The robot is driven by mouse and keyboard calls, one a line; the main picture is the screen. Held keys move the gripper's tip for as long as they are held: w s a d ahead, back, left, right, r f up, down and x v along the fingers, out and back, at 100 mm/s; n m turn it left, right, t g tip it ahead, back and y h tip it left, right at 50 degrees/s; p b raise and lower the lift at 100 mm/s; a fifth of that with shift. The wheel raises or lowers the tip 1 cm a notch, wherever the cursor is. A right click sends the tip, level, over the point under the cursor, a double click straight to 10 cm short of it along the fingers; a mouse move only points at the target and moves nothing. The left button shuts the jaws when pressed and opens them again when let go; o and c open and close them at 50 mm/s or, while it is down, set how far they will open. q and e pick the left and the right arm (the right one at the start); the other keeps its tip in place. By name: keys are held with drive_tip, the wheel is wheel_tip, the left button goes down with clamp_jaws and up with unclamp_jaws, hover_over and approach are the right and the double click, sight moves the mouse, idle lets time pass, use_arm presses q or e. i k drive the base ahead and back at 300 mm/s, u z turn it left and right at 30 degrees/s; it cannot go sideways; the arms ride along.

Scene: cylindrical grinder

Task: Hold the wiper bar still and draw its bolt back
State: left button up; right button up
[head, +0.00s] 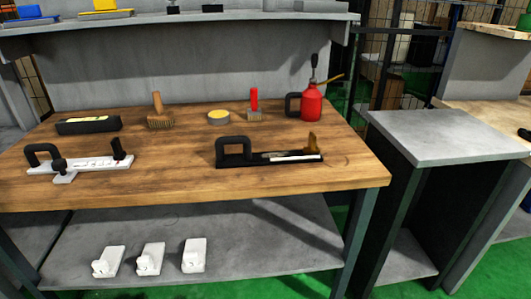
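Two long handled pieces lie on the wooden bench, and I cannot tell for sure which is the wiper bar. The left one is a white bar (92,164) with a black loop handle (41,153) at its left end, a black knob (59,165) near it and a black upright piece (119,148) at its right. The other is a black bar (250,162) with a square loop handle (234,147), a pale strip (292,157) and a brown upright piece (312,142). A bolt is too small to make out. Neither gripper is in view.
Behind them on the bench (190,183) stand a black box (88,124), two brushes (157,112) (254,105), a round yellow-topped tin (218,117) and a red oil can (311,103). Several white blocks (150,259) lie on the lower shelf. The bench front is clear.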

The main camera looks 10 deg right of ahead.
sight(312, 148)
drive_tip(key=k, duration=0.25)
drive_tip(key=z, duration=0.65)
drive_tip(key=i, duration=1.1)
drive_tip(key=u, duration=0.65)
